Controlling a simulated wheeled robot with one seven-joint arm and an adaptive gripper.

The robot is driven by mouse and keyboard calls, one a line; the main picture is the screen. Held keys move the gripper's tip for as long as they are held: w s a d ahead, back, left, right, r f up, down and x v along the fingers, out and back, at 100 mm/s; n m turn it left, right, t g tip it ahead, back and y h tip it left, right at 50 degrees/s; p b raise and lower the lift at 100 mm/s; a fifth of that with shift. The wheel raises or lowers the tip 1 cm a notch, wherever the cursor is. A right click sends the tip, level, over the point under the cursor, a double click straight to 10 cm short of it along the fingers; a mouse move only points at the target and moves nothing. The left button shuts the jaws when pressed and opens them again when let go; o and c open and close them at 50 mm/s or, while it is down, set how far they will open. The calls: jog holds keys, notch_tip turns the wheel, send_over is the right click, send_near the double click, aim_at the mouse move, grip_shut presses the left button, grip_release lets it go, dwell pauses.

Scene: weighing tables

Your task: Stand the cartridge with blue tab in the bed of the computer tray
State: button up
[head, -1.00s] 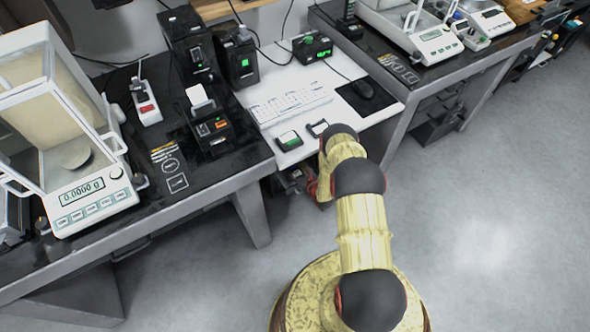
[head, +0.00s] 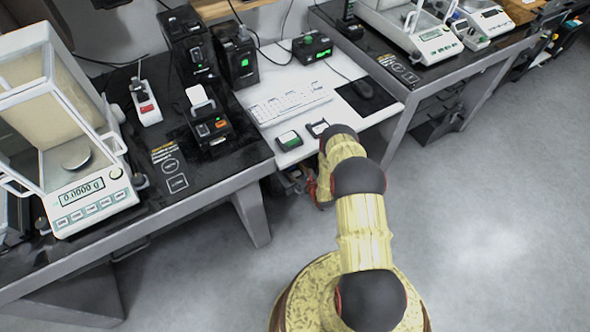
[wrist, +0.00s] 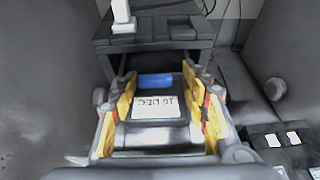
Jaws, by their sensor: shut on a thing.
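The cartridge with blue tab (wrist: 157,105) is dark, with a white label bearing printed characters and a blue tab at its far end. My gripper (wrist: 160,84) is shut on it, with yellow pads against both its sides. In the head view my gripper is mostly hidden by my arm, below the front edge of the computer tray (head: 345,126). The tray is white and sits between two dark tables. A dark frame with a pale inside (head: 317,129) lies at its front edge; it may be the bed, but I cannot tell for sure.
A dark item with green and white faces (head: 289,141) lies beside that frame. A balance (head: 95,195) stands on the left table. Grey floor is clear at right.

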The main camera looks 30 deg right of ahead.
jog(key=shift+f, duration=0.4)
jog(key=o, duration=1.2)
jog(key=shift+o, duration=1.2)
jog(key=o, duration=0.4)
jog(key=shift+c, duration=0.2)
jog(key=shift+s, duration=0.15)
jog(key=p+v, duration=0.3)
jog(key=v, duration=0.4)
jog(key=shift+s+r, duration=0.1)
jog(key=shift+r, duration=0.05)
jog(key=shift+s, duration=0.1)
